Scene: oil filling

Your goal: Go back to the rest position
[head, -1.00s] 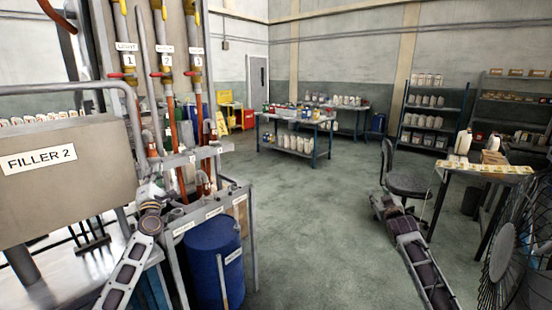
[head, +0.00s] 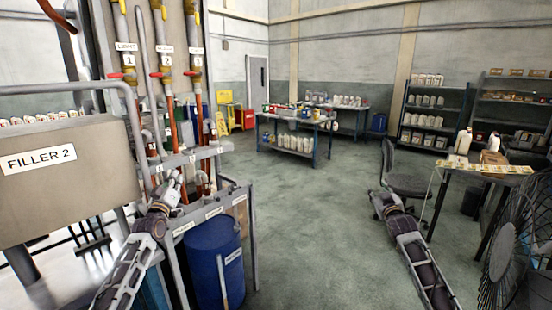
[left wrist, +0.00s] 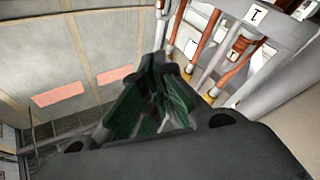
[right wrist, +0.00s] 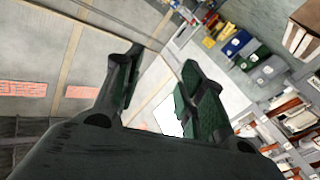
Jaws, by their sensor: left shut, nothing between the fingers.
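My left gripper (head: 175,180) is in front of the pipe rack in the head view, right of the FILLER 2 panel (head: 55,160). In the left wrist view its green-padded fingers (left wrist: 158,90) are close together with nothing visible between them. Orange and grey pipes (left wrist: 205,50) show beyond it; I cannot tell whether it touches any. My right gripper (head: 378,197) is low over the open floor, left of the chair, and small in the head view. In the right wrist view its fingers (right wrist: 160,85) stand apart, with nothing between them.
A blue drum (head: 212,262) stands below the rack. A chair (head: 405,180), a table with white jugs (head: 475,172) and a fan (head: 510,250) are on the right. A bench of bottles (head: 292,135) is farther back. The middle floor is clear.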

